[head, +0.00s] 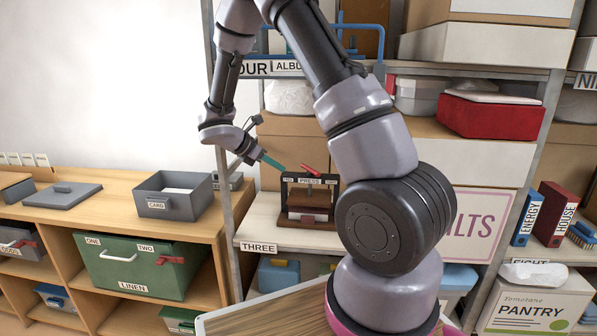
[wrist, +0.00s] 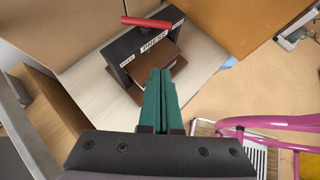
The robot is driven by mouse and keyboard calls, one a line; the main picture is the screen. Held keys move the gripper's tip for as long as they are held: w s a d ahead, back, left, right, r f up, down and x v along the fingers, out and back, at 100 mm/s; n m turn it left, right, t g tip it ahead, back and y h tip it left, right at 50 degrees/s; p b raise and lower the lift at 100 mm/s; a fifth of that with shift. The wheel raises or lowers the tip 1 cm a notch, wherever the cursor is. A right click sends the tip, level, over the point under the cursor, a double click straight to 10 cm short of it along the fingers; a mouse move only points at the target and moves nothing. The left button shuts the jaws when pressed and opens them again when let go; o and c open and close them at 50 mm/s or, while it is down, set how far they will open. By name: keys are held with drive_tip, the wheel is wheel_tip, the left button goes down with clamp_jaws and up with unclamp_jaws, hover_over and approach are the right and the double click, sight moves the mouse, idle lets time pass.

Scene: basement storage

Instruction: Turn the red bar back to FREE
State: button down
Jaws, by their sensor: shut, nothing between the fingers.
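A dark press (head: 311,181) labelled PRESS stands on the shelf marked THREE, with a small label at each end of its top beam. The left label seems to read FREE; the right one is too small to read. The red bar (head: 311,171) sits on top of the beam, slanting; it also shows in the wrist view (wrist: 147,22), above the PRESS label. My gripper (head: 282,169) has teal fingers, shut and empty, just left of the press's upper corner. In the wrist view my fingertips (wrist: 161,74) point toward the press, apart from the bar.
A cardboard box (head: 290,140) stands behind the press. A grey shelf post (head: 226,180) rises at its left. A wooden bench with a grey CARD box (head: 174,198) is further left. My arm hides the shelf right of the press.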

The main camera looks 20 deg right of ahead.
sight(310, 171)
drive_tip(key=x, duration=0.4)
drive_tip(key=d+r+x, duration=0.1)
drive_tip(key=x, duration=0.2)
drive_tip(key=r+x, duration=0.1)
drive_tip(key=x, duration=0.3)
drive_tip(key=shift+w+d+f, duration=0.15)
drive_tip(key=shift+d+f, duration=0.15)
drive_tip(key=shift+d, duration=0.25)
drive_tip(key=shift+w+d+r, duration=0.1)
drive_tip(key=shift+d, duration=0.25)
drive_tip(key=shift+s+d+n+t, duration=0.25)
drive_tip(key=shift+n+t, duration=0.35)
drive_tip(key=shift+n, duration=0.1)
drive_tip(key=shift+s+d+n+t+y, duration=0.15)
drive_tip(key=shift+d+n+t+y, duration=0.2)
drive_tip(key=shift+d+n+t, duration=0.45)
drive_tip(key=shift+s+d+n+t+y, duration=0.2)
drive_tip(key=shift+d+n+t+y, duration=0.15)
drive_tip(key=shift+d+n, duration=0.45)
drive_tip(key=shift+d, duration=0.25)
